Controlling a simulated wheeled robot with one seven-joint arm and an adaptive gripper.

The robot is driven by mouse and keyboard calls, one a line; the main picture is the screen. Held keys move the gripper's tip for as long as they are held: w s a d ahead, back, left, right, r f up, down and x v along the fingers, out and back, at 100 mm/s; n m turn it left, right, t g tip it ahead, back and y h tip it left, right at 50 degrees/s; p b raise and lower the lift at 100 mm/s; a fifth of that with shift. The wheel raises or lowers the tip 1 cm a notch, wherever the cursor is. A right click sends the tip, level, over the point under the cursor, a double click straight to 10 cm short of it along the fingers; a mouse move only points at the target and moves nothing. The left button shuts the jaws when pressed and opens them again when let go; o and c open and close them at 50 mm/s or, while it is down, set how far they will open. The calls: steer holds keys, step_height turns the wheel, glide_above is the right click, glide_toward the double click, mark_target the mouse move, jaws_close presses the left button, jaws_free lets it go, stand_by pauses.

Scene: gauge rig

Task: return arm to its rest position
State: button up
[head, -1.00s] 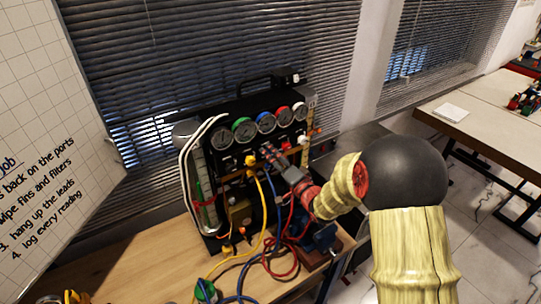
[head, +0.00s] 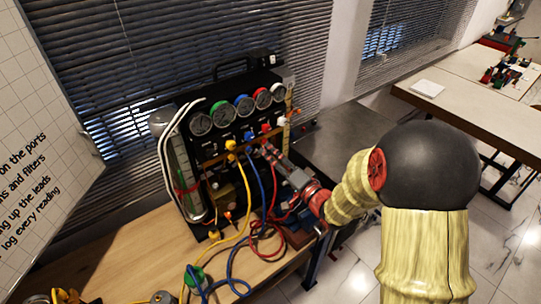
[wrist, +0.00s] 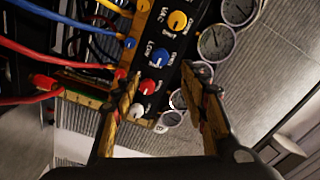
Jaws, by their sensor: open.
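My gripper (head: 269,150) is in front of the lower right part of the black gauge rig (head: 262,86), with my arm reaching in from the right. In the wrist view my gripper (wrist: 163,82) is open, with two dark fingers apart and nothing held between them. Beyond the fingers are a red knob (wrist: 147,87), a white knob (wrist: 136,111) and a blue knob (wrist: 159,58). I cannot tell whether a fingertip touches the panel.
Red, blue and yellow leads run from the rig; the red lead (head: 270,190) hangs close to my gripper. A wooden bench (head: 130,250) lies below. A grey surface (head: 345,138) is right of the rig. Another table (head: 470,105) stands farther right.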

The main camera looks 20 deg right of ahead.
steer(key=s+d+f+n+g+h, duration=0.2)
steer(key=d+f+g+h, duration=0.25)
steer(key=f, duration=0.65)
steer(key=s+d+f+n+g+h+b, duration=0.1)
steer(key=s+d+f+n+g+h, duration=0.2)
steer(key=s+d+g, duration=0.4)
steer(key=s+a+r+n+b, duration=0.1)
steer(key=s+a+r+b, duration=0.2)
steer(key=s, duration=0.4)
steer(key=s+a+r+n+y+b, duration=0.1)
steer(key=s+a+r+b, duration=0.2)
steer(key=s+a+b, duration=0.2)
steer(key=s+a+r+n+y+b, duration=0.1)
steer(key=s+a+r+n+b, duration=0.1)
steer(key=s+a, duration=0.5)
steer(key=shift+s+r+b, duration=0.7)
steer(key=shift+s+b, duration=0.25)
steer(key=shift+s, duration=0.2)
